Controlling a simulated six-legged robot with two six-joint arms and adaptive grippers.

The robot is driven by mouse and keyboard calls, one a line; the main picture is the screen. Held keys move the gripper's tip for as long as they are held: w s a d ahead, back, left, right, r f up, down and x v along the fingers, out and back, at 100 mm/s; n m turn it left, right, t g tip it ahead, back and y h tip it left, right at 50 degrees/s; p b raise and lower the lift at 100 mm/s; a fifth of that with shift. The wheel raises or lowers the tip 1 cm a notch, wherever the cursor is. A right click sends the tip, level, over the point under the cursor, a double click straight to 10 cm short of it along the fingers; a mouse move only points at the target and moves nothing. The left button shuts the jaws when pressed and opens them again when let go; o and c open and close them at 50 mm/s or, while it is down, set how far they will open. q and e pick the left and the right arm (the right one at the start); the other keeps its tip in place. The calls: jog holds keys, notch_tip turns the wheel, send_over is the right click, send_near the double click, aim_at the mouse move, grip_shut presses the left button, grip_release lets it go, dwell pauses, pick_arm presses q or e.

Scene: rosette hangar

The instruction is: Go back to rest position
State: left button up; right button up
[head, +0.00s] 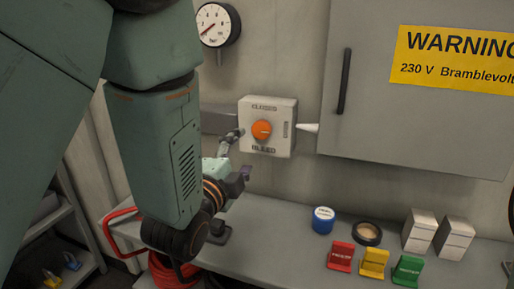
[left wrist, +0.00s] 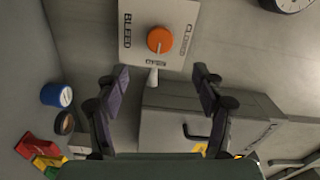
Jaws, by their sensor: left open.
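My left gripper (head: 240,154) is open, with nothing between its fingers. It is in front of the valve box (head: 282,107), near its lower left side in the head view. The pale box carries an orange knob (head: 262,129), with CLOSED above it and BLEED below. In the left wrist view the orange knob (left wrist: 160,40) is ahead of the two spread fingers (left wrist: 161,74), apart from them. A small dark mark on the knob seems to lie towards the side label, which looks like READ. My right gripper is not in view.
A gauge (head: 217,25) hangs above left; a grey cabinet (head: 345,130) with a warning sign is at right. The bench (head: 285,245) carries a blue tin (head: 323,219), a round dish (head: 367,233), white boxes and red, yellow and green holders. Shelves (head: 65,235) stand lower left.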

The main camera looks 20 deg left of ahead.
pick_arm(q)
jog(key=s+f+n+g, duration=0.3)
jog(key=f+n, duration=0.1)
jog(key=f, duration=0.4)
jog(key=s+a+f+n+g+b, duration=0.1)
jog(key=s+f+n+g, duration=0.2)
jog(key=f, duration=0.6)
jog(key=s+a+f+n+g, duration=0.1)
jog(key=s+f+n+g, duration=0.3)
jog(key=f, duration=0.4)
jog(key=shift+s+a+f+n+y+b, duration=0.15)
jog(key=shift+s+n+y+b, duration=0.25)
jog(key=shift+n, duration=0.7)
jog(key=s+f+n+g+b, duration=0.1)
jog(key=s+f+g, duration=0.3)
jog(key=s+f, duration=0.4)
jog(key=s+f+n+g+b, duration=0.1)
jog(key=s+f+g, duration=0.3)
jog(key=s+f, duration=0.5)
jog(key=s+n, duration=0.1)
jog(key=s, duration=0.6)
jog(key=shift+s+a+f+n, duration=0.2)
jog(key=shift+a+f+n, duration=0.1)
jog(key=shift+a, duration=0.1)
